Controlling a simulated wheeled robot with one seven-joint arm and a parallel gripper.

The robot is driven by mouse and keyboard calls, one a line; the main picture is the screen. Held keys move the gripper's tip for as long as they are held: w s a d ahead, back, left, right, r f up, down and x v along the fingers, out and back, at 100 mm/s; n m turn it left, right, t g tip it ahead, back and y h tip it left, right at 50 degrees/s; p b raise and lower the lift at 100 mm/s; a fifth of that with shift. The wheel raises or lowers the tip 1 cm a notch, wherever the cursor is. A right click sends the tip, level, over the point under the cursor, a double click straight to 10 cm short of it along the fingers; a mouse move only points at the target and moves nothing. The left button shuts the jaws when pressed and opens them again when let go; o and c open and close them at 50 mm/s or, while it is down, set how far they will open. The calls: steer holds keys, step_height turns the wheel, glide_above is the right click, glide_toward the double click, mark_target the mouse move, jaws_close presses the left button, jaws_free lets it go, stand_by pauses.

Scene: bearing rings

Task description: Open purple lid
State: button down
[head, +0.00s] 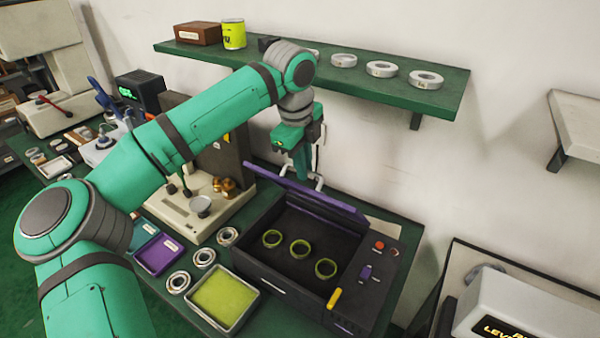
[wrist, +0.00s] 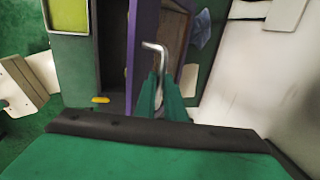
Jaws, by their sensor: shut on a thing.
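The purple lid (head: 325,201) stands raised along the back of a dark box (head: 262,262), tilted up so the inside of the box shows. Its purple edge runs upright in the wrist view (wrist: 144,42). A pale metal handle (wrist: 157,48) sticks out from the lid beside my fingers. My gripper (head: 302,172) is behind the lid's upper edge, pointing down, with its fingers shut on the handle. In the wrist view my green fingers (wrist: 163,95) close around the handle's bar. The exact contact is partly hidden.
A green shelf (head: 310,72) with rings hangs on the wall above. Buttons (head: 379,246) are on the box's right.

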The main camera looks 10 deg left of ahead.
steer(key=shift+d+f, duration=0.2)
steer(key=c, duration=1.8)
jaws_free()
steer(key=shift+w, duration=0.15)
steer(key=shift+c, duration=0.2)
steer(key=shift+a+r, duration=0.15)
steer(key=shift+r, duration=0.3)
step_height(320, 180, up, 10)
steer(key=s, duration=0.2)
steer(key=shift+a, duration=0.3)
steer(key=shift+f, duration=0.1)
steer(key=shift+c, duration=0.4)
